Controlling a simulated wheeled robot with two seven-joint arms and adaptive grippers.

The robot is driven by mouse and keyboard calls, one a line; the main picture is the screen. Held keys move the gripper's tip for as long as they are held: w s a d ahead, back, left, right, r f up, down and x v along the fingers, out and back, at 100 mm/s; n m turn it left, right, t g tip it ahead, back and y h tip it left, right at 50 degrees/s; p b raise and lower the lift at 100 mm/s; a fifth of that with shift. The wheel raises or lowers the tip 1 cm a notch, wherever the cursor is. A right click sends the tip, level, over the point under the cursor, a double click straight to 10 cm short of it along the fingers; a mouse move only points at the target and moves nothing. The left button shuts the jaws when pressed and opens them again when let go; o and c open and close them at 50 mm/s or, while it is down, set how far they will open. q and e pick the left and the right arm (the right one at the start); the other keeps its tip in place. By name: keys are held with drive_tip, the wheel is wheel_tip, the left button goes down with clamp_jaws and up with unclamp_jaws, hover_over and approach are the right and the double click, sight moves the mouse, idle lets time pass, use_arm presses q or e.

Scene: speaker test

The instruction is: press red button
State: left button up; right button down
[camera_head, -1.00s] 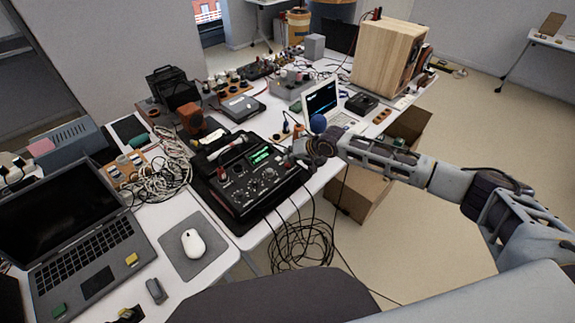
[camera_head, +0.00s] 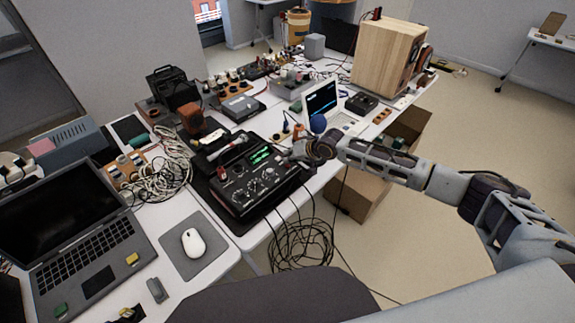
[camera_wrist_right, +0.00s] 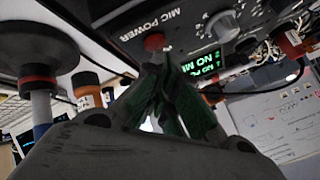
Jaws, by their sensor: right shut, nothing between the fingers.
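A black control box (camera_head: 232,203) with knobs and a lit green display (camera_head: 260,156) sits on the white table, left of my right gripper. In the right wrist view its panel (camera_wrist_right: 125,20) carries the words MIC POWER beside a red button (camera_wrist_right: 153,42). The display there (camera_wrist_right: 203,62) shows green text. My right gripper (camera_head: 289,158) is at the right edge of the box. In the right wrist view its fingertips (camera_wrist_right: 165,60) are together and empty, right by the red button. I cannot tell whether they touch it. My left gripper is not in view.
A blue ball-topped object (camera_head: 318,124) and a small white laptop (camera_head: 322,98) stand behind my right gripper. Black cables (camera_head: 303,245) hang off the table's front edge. A wooden cabinet (camera_head: 385,55) stands farther back. A mouse (camera_head: 194,242) lies at the left.

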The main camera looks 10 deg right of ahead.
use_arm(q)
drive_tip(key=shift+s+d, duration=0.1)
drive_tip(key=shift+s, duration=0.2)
use_arm(e)
drive_tip(key=shift+f, duration=0.25)
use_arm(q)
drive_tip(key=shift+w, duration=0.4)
use_arm(e)
drive_tip(key=shift+f, duration=0.15)
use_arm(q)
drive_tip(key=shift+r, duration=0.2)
use_arm(e)
drive_tip(key=shift+r+p, duration=0.55)
drive_tip(key=shift+p, duration=0.1)
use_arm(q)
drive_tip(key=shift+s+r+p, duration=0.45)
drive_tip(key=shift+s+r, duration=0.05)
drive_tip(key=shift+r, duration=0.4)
use_arm(e)
drive_tip(key=shift+r, duration=0.4)
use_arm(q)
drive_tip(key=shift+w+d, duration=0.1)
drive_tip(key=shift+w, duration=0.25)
